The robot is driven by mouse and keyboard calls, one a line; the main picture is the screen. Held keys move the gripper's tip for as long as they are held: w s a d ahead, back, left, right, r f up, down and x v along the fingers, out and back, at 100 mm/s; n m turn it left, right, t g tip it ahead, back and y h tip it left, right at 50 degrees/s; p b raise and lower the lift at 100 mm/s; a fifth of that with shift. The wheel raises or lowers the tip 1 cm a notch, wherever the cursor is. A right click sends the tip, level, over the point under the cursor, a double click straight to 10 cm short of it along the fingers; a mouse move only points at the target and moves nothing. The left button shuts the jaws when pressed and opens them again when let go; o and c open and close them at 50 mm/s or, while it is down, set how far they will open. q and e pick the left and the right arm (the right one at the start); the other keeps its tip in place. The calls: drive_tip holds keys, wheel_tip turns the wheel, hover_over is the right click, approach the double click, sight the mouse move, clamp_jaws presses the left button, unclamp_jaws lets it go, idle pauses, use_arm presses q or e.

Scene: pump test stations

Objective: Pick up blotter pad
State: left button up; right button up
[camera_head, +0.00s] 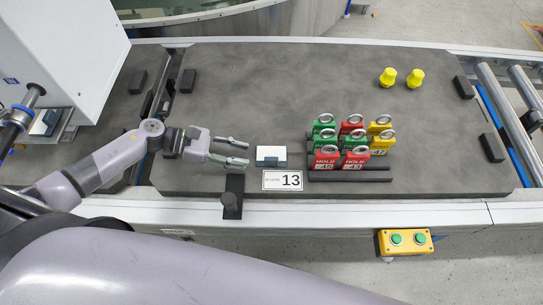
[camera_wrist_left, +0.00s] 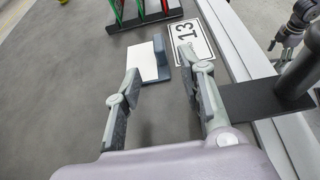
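The blotter pad (camera_head: 271,155), a small white-topped pad with a dark grip bar along one edge, lies on the dark grey table top behind a "13" label. In the left wrist view the blotter pad (camera_wrist_left: 143,62) lies just ahead of my fingers. My left gripper (camera_head: 247,152) is open and empty, its fingertips a little left of the pad in the head view. In the left wrist view the left gripper (camera_wrist_left: 159,61) has its two fingers spread, pointing at the pad. A grey jointed part at the top right there looks like my right gripper (camera_wrist_left: 296,20); its fingers are unclear.
The number 13 label (camera_head: 290,180) lies in front of the pad. A rack of red, green and yellow tags (camera_head: 349,146) stands to the right. A dark post on a bracket (camera_head: 230,203) is at the front edge. Two yellow pieces (camera_head: 401,78) stand far right. The table's middle back is clear.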

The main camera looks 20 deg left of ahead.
sight(260, 164)
use_arm(q)
drive_tip(key=shift+x, duration=3.2)
drive_tip(key=shift+c, duration=0.2)
clamp_jaws()
